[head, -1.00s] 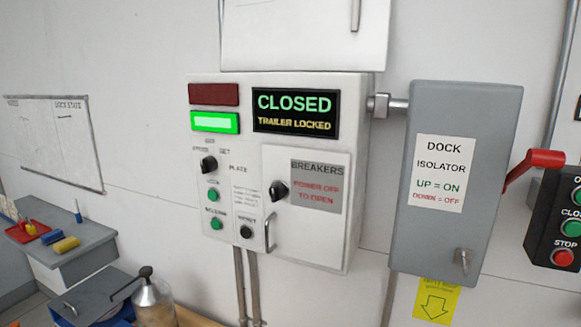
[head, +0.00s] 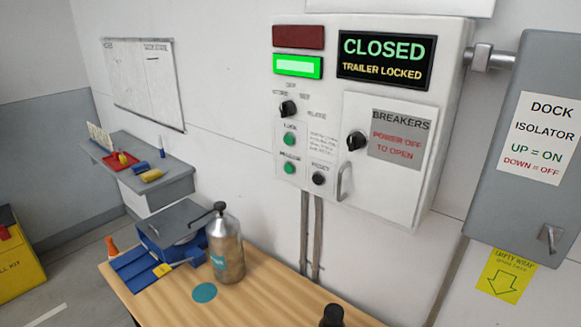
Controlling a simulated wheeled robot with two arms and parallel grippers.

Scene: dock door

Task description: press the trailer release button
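The control panel (head: 405,205) is a white box on the wall. Its display (head: 385,61) reads CLOSED, TRAILER LOCKED. On its left side are two green buttons, one above the other. The upper green button (head: 289,139) has a label that looks like LOCK. The lower green button (head: 289,168) has a blurred label that may read RELEASE. A black button (head: 319,179) labelled RESET sits to its right. A black selector knob (head: 288,109) is above. The green lamp (head: 297,67) is lit and the red lamp (head: 297,37) is dark. Neither gripper is in view.
The breaker door (head: 385,195) with its handle is shut. The grey dock isolator (head: 520,215) stands to the right. Below, a wooden bench (head: 250,300) holds a metal bottle (head: 226,250), a blue box (head: 175,235) and a dark object (head: 332,316) cut off by the frame.

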